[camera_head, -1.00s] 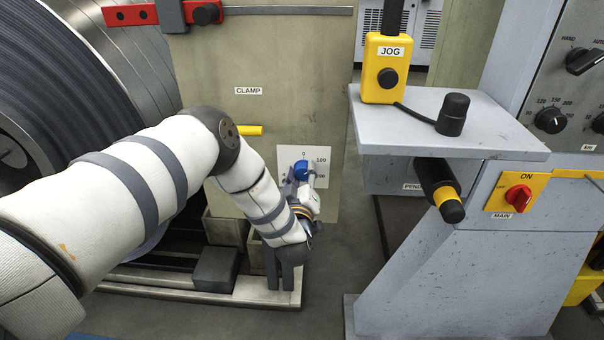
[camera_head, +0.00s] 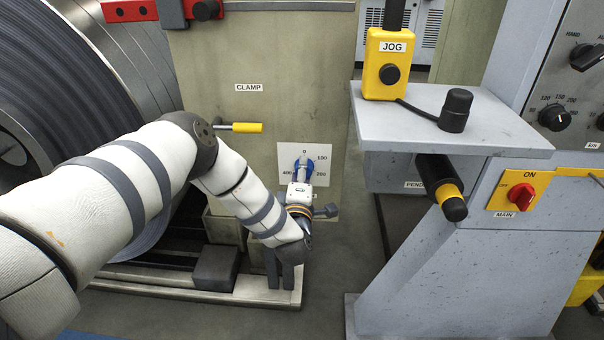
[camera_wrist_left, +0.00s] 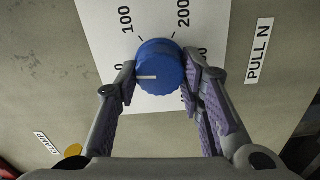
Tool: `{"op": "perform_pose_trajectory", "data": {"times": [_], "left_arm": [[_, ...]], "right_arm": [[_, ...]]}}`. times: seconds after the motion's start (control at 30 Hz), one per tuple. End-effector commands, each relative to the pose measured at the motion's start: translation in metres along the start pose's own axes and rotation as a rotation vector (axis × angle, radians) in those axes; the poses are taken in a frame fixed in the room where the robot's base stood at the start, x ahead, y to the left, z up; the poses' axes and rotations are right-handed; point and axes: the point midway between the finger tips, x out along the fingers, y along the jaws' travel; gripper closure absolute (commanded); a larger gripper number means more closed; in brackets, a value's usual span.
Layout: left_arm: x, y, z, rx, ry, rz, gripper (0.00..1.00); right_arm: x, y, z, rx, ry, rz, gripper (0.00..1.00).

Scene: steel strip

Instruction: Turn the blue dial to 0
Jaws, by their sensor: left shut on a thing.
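The blue dial (camera_head: 304,168) sits on a white scale plate (camera_head: 321,178) on the olive panel, with 0 at the top. My left gripper (camera_head: 303,175) reaches up to it from below and hides part of it. In the left wrist view, the blue dial (camera_wrist_left: 165,60) is between the two fingers of my left gripper (camera_wrist_left: 160,72), which is shut on its sides. The dial's white mark points left there, roughly toward the 0, which is partly hidden by a finger. The right gripper is not in view.
A yellow handle (camera_head: 247,127) sticks out of the panel close to my left forearm. A grey console (camera_head: 450,125) with a yellow JOG box (camera_head: 388,66) and a black-and-yellow lever (camera_head: 442,187) stands to the right. A large coil (camera_head: 60,90) is at the left.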

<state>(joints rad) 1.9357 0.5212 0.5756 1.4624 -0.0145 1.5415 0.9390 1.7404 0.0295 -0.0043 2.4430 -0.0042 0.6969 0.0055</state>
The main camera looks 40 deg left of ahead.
Motion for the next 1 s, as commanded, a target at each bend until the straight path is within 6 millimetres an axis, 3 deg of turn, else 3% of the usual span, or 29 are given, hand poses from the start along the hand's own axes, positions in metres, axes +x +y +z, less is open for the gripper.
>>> {"op": "perform_pose_trajectory", "data": {"times": [0.3,0.83,0.87,0.93,1.0], "left_arm": [[-0.0008,-0.0016,0.0008,-0.100,-0.003,-0.003,0.93],[-0.0008,-0.0014,0.0011,-0.118,-0.003,-0.003,0.93],[-0.0008,-0.0014,0.0011,-0.118,-0.003,-0.003,0.58],[-0.0007,-0.0013,0.0010,-0.118,-0.003,-0.003,0.45],[-0.0006,-0.0011,0.0008,-0.118,-0.002,-0.002,0.45]], "right_arm": [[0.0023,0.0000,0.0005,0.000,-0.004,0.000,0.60],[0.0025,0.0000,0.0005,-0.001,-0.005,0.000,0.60],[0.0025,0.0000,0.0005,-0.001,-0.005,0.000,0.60],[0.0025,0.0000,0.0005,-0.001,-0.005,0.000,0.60],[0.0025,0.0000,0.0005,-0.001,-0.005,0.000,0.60]]}}
